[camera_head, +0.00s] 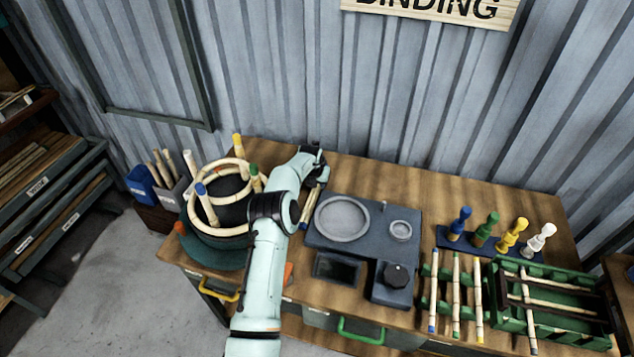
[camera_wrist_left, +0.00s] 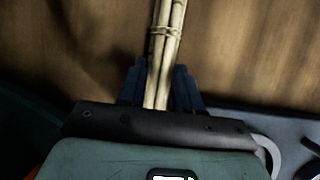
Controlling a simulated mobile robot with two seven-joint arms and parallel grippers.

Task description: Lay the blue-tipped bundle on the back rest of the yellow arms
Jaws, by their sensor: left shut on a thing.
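My left gripper (camera_head: 314,180) is shut on a pale rattan bundle (camera_head: 308,207), held beside the round former, above the table. In the left wrist view the bundle (camera_wrist_left: 167,45) stands between the dark fingers (camera_wrist_left: 160,88), with a tie around it; its coloured tip is out of that view. In the head view its low end looks dark blue, but is small. The former (camera_head: 215,250) at the left has a pale ring and posts tipped yellow (camera_head: 237,142), green (camera_head: 254,172) and blue (camera_head: 201,190). My arm hides part of its right side. I cannot tell which part is the back rest.
A dark grey station (camera_head: 364,238) with round plates stands right of my gripper. A green rack (camera_head: 446,280) holds blue-, green- and yellow-tipped sticks. A green crate (camera_head: 550,315) and coloured pegs (camera_head: 483,229) are at the right. The table's back middle is clear.

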